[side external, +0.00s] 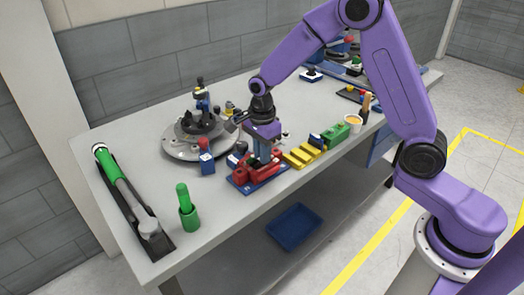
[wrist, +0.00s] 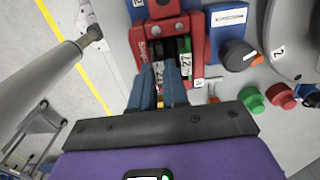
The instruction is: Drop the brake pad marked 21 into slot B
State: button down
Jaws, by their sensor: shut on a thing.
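My gripper (side external: 263,157) points down over a red fixture on a blue base (side external: 241,185). In the wrist view, its two blue fingers (wrist: 165,80) reach into the red fixture (wrist: 193,28) and are shut on a thin brake pad (wrist: 158,70). The fingers hide most of this pad, and its white tag is too small to read surely. A pad with a tag that looks like 27 (wrist: 186,64) stands just right of the fingers, inside the fixture. I cannot make out a letter B, and I cannot tell how deep the held pad sits.
A round grey turntable (side external: 190,148) stands left of the fixture. Yellow stepped blocks (side external: 303,155) and a green block (side external: 336,134) stand close to its right.

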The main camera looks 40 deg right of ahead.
jog(key=shift+f, duration=0.4)
dwell(0.8)
jog(key=c, duration=1.5)
grip_release()
jog(key=shift+r, duration=0.15)
jog(key=shift+r, duration=1.35)
jog(key=o, duration=0.6)
jog(key=shift+r, duration=0.1)
jog(key=shift+r, duration=2.15)
